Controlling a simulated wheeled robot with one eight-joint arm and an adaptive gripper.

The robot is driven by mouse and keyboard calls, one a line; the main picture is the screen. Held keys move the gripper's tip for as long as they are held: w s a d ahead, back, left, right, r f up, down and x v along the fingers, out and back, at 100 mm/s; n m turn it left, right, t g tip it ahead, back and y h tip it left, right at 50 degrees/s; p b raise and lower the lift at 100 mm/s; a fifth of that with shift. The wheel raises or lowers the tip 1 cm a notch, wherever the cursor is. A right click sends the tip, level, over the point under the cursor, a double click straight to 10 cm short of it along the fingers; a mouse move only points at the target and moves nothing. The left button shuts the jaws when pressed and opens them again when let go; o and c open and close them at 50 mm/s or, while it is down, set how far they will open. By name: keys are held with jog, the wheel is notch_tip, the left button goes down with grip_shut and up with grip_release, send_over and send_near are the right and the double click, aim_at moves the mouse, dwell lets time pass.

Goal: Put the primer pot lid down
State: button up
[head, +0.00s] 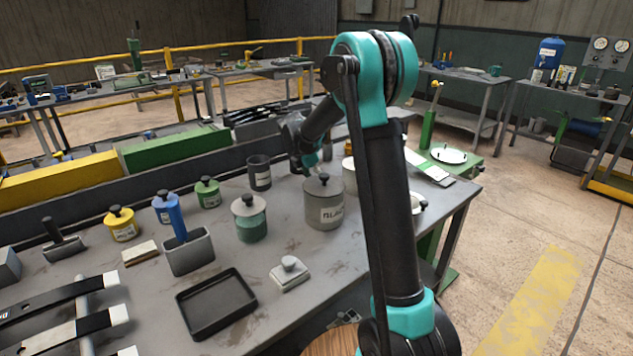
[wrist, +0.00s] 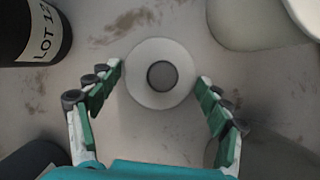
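A pale round lid with a dark knob (wrist: 160,98) appears from above in the wrist view, apparently resting on the bench; I take it as the primer pot lid. My gripper (wrist: 160,72) is open, with one green-padded finger on each side of it and gaps between. In the head view my gripper (head: 309,162) points down behind a large grey lidded pot (head: 324,208), and the pale lid is hidden there. A pale pot (head: 349,176) stands partly behind my arm; a pale rounded body also shows at upper right in the wrist view (wrist: 250,22).
A black labelled can (head: 259,173) stands left of my gripper; it also shows in the wrist view (wrist: 25,25). Yellow (head: 122,226), blue (head: 164,209), green (head: 208,193) and grey-green (head: 249,219) pots share the bench. A black tray (head: 216,304) lies in front.

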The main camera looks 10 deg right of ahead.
jog(key=shift+o, duration=1.2)
jog(key=v, duration=1.2)
jog(key=shift+r, duration=0.15)
